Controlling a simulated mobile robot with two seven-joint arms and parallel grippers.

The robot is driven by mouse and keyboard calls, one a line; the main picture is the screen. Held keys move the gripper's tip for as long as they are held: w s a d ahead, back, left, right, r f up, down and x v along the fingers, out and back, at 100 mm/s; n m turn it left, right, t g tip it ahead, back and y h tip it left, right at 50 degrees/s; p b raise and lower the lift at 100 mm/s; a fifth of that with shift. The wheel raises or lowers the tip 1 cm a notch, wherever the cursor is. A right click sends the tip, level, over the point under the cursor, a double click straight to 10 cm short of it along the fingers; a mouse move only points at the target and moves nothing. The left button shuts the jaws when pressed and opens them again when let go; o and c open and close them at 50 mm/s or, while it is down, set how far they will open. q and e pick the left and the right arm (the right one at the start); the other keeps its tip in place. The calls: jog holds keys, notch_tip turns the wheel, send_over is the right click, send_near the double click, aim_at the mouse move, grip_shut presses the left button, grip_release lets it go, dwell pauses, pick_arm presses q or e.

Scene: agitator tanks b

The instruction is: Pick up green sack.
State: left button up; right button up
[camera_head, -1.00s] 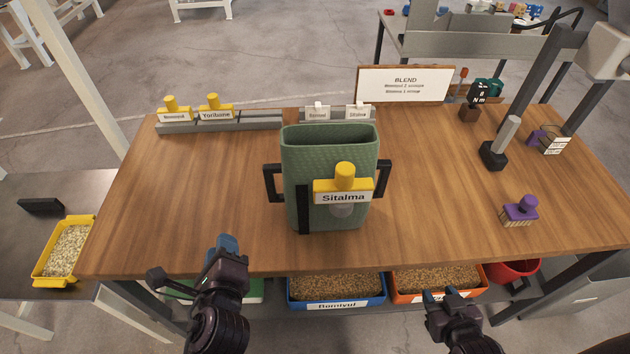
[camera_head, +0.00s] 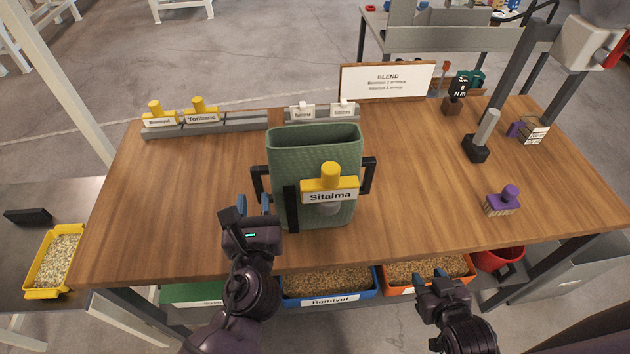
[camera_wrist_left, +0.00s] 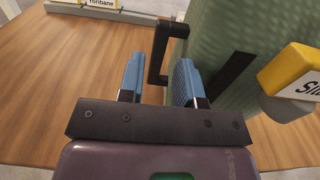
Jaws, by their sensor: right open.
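The green sack (camera_head: 290,150) stands upright and open-topped on the wooden table, with a black handle on each side. A yellow-knobbed tag reading Sitalma (camera_head: 330,190) is on its front. My left gripper (camera_head: 254,205) is just in front of the sack's left handle (camera_head: 260,182). In the left wrist view, the gripper (camera_wrist_left: 160,82) has its blue fingers apart, and the black handle (camera_wrist_left: 168,50) shows beyond and between them, not gripped. My right gripper (camera_head: 431,275) is open and empty near the table's front edge, in front of the orange bin.
Yellow-knobbed tags (camera_head: 200,110) sit on a rail at the back left. A BLEND sign (camera_head: 387,80) stands at the back. A purple brush (camera_head: 503,200) and a black-based tool (camera_head: 481,140) stand at right. Blue (camera_head: 330,298) and orange (camera_head: 425,285) bins lie below the front edge.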

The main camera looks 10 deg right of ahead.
aim_at(256, 179)
pick_arm(q)
jog(key=shift+w+d+f, duration=0.1)
jog(key=shift+w+f, duration=0.05)
jog(key=shift+w, duration=2.55)
grip_shut()
